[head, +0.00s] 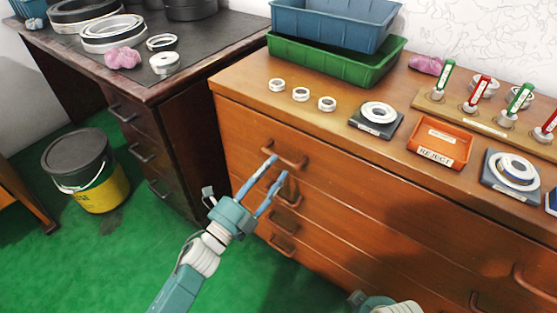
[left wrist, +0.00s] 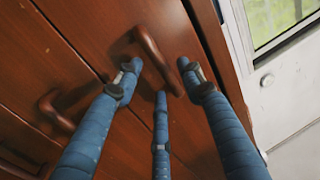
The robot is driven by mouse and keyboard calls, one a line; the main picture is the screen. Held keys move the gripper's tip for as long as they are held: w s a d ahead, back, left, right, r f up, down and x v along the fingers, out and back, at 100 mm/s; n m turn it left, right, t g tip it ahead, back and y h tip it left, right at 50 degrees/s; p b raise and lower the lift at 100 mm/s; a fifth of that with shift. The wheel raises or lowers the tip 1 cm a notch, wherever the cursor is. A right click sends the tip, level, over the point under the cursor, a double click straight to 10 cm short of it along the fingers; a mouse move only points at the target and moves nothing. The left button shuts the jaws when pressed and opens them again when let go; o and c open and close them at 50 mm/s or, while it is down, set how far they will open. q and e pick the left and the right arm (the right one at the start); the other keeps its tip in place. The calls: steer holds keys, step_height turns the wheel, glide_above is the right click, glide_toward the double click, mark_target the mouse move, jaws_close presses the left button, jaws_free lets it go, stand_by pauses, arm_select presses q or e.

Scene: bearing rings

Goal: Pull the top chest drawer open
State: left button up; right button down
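The wooden chest (head: 235,125) has its top drawer flush with the front, so it looks shut. The top drawer's curved wooden handle (head: 283,155) is at the drawer's left part. My left gripper (head: 276,172) is open at this handle, its fingers pointing at the drawer front. In the left wrist view the handle (left wrist: 155,62) lies between the spread blue fingers (left wrist: 160,80), which do not look closed on it. Whether a finger touches it I cannot tell. Part of my right arm's end shows at the bottom edge; its fingers are hidden.
Lower handles (head: 284,222) sit below. On the chest top are stacked trays (head: 335,70), several rings, an orange reject tray (head: 442,142) and a gauge rack (head: 480,113). A dark desk (head: 150,85) stands left, a bucket (head: 85,170) on the green floor. The floor before the chest is clear.

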mark_target(280, 160)
arm_select(q)
steer(key=shift+x, duration=2.25)
steer(key=shift+c, duration=0.5)
steer(key=shift+f, duration=0.1)
jaws_close()
